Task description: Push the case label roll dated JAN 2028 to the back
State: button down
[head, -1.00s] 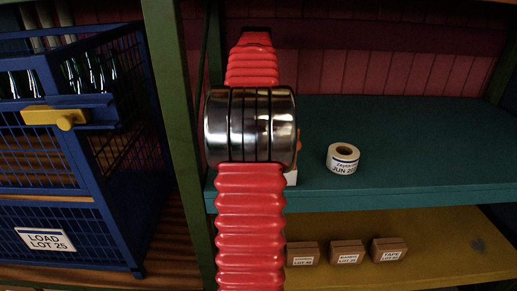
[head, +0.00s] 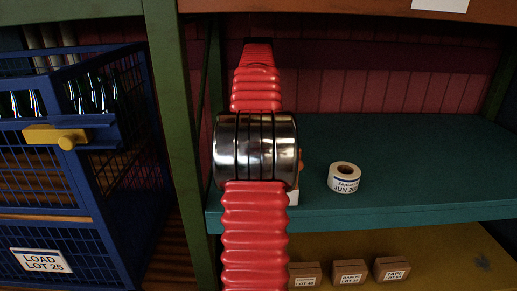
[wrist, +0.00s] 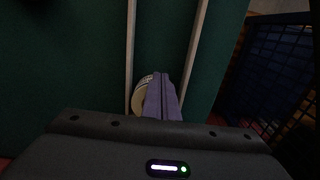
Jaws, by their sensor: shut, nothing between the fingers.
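In the head view my arm hides the gripper. A small white piece (head: 293,198) shows beside the arm near the shelf's front edge; I cannot tell what it is. No JAN 2028 label is readable.
A blue wire cage (head: 105,130) with bottles, a yellow latch and a LOAD LOT 25 sign stands left of the green post (head: 180,150). Small brown boxes (head: 349,272) sit on the yellow shelf below. Two pale strips (wrist: 196,55) flank the gripper. The teal shelf's right side is clear.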

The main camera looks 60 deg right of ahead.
notch_tip(320, 180, up, 5)
jog(key=shift+s+f, duration=0.1)
jog(key=shift+f, duration=0.05)
jog(key=shift+s, duration=0.15)
dwell(0.9)
